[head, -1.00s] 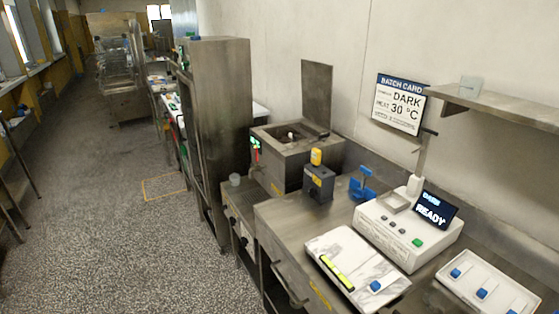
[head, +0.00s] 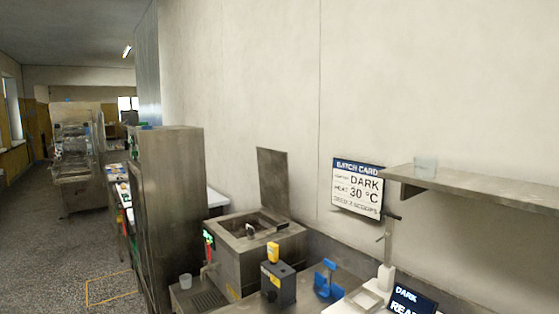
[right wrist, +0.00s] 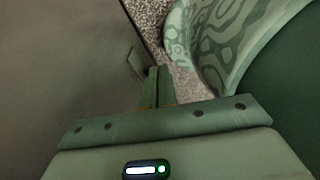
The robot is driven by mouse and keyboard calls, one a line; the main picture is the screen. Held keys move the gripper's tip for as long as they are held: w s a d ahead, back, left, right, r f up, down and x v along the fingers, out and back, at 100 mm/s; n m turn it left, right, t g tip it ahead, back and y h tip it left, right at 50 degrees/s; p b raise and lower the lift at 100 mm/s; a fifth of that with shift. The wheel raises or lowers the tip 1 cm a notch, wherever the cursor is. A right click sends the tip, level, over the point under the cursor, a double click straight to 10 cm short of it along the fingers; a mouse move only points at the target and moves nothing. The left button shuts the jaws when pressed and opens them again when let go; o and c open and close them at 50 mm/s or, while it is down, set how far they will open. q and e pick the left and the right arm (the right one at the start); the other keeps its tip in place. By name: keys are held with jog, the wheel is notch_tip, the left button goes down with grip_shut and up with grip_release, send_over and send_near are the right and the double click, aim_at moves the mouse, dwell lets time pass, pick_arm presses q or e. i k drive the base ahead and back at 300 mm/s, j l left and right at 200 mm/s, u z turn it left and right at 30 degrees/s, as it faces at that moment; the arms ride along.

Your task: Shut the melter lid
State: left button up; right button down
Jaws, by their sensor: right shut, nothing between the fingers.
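The melter (head: 268,261) is a steel box on the counter in the head view. Its lid (head: 272,184) stands upright at the back, open, near the wall. A dark opening shows in the melter's top, with a small dark and pale thing in it. In the right wrist view my right gripper (right wrist: 158,72) has its fingers together, with nothing between them, over speckled floor beside a grey panel. Neither gripper shows in the head view, and both are away from the lid.
A tall steel cabinet (head: 168,215) stands left of the melter. A wall shelf (head: 480,187) holds a clear cup (head: 425,167). Floor at left is open.

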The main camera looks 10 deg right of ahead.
aim_at(273, 165)
jog(key=i+j, duration=0.15)
jog(key=j, duration=0.2)
jog(key=i+j, duration=0.35)
jog(key=j, duration=0.3)
jog(key=i+j+z, duration=0.1)
jog(key=j, duration=0.25)
jog(key=i+j, duration=0.2)
jog(key=j, duration=0.15)
jog(key=i+j, duration=0.15)
jog(key=j, duration=0.2)
